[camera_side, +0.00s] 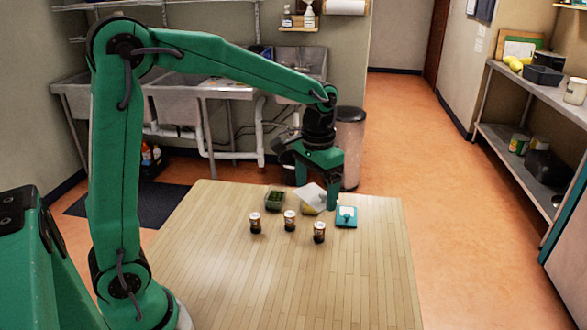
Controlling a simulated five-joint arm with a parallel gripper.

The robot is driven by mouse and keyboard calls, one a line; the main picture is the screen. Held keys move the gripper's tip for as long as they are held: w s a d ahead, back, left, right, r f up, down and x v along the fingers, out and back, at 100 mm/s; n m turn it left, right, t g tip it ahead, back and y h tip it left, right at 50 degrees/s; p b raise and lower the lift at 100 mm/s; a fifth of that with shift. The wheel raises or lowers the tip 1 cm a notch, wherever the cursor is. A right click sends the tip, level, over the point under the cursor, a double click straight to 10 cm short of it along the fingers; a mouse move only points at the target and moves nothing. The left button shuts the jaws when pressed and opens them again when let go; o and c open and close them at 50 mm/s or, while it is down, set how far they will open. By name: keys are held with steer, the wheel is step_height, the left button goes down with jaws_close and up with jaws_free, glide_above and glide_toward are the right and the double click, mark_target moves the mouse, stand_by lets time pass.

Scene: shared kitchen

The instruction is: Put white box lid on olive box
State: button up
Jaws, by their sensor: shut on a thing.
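My gripper (318,187) points down over the far part of the wooden table and is shut on the white box lid (308,194). The lid is tilted, and the fingers partly cover it. An olive box (275,200) with dark green contents stands on the table just left of the lid, and its top looks open. The lid is beside this box, not on it. A yellowish box (311,210) shows partly under the lid; I cannot tell whether they touch.
A teal box (346,223) with a pale top stands right of my gripper. Three small dark jars (255,222) (290,220) (319,232) stand in front of the boxes. The near part of the table (290,285) is clear. A bin (350,135) stands behind the table.

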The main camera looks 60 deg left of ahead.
steer(key=shift+a, duration=0.1)
stand_by(0.3)
steer(key=shift+w+a+f+m, duration=0.15)
steer(key=shift+w+a+m, duration=0.15)
steer(key=shift+a+m, duration=0.15)
steer(key=w+a+f+m, duration=0.1)
steer(key=w+a+m, duration=0.1)
steer(key=a+m, duration=0.2)
steer(key=w+a+f+m, duration=0.2)
steer(key=a+m, duration=0.2)
steer(key=a, duration=0.5)
steer(key=shift+w, duration=0.25)
glide_toward(276, 198)
steer(key=shift+a+f, duration=0.15)
steer(key=shift+f, duration=0.1)
steer(key=shift+f, duration=1.85)
